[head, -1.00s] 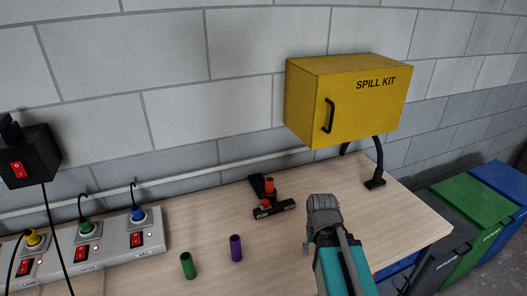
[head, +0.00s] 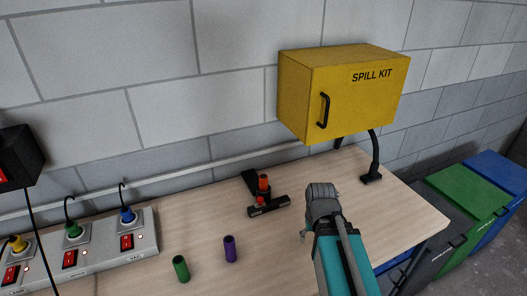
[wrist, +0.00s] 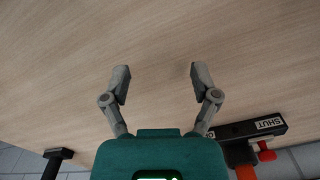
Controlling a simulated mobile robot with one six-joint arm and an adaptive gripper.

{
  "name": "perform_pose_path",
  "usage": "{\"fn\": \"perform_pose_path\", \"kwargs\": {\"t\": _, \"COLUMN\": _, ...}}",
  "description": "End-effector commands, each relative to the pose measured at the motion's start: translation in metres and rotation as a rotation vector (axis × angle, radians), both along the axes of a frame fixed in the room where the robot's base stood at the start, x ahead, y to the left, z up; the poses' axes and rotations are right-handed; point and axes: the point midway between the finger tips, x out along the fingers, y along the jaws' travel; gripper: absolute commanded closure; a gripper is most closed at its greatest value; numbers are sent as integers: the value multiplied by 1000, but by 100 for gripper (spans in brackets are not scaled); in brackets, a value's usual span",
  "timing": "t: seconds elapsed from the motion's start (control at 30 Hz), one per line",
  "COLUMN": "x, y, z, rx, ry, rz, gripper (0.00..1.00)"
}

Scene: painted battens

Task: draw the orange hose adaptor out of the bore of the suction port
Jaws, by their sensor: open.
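The orange hose adaptor (head: 264,182) stands upright in the black suction port on the bench, below and left of the yellow box. A black bar (head: 270,206) lies in front of it with a small red part (head: 260,201). My gripper (head: 321,192) is to the right of the port, apart from it. In the wrist view my gripper (wrist: 159,76) is open, with only bare bench between the fingers. There the bar (wrist: 240,131) with a "SHUT" label, its red knob (wrist: 266,152) and part of the orange adaptor (wrist: 245,172) show at lower right. The bore itself is hidden.
A purple tube (head: 230,249) and a green tube (head: 181,268) stand on the bench at front left. A socket panel (head: 100,255) with plugs is at left.

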Motion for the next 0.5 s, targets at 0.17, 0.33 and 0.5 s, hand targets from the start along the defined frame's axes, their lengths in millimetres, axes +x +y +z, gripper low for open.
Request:
{"fn": "perform_pose_path", "kwargs": {"t": 0.17, "x": 15, "y": 7, "z": 15, "rx": 0, "ry": 0, "rz": 74, "gripper": 14}}
{"fn": "perform_pose_path", "kwargs": {"t": 0.33, "x": 43, "y": 21, "z": 41, "rx": 0, "ry": 0, "rz": 240, "gripper": 14}}
{"fn": "perform_pose_path", "kwargs": {"t": 0.5, "x": 78, "y": 42, "z": 73, "rx": 0, "ry": 0, "rz": 476, "gripper": 14}}
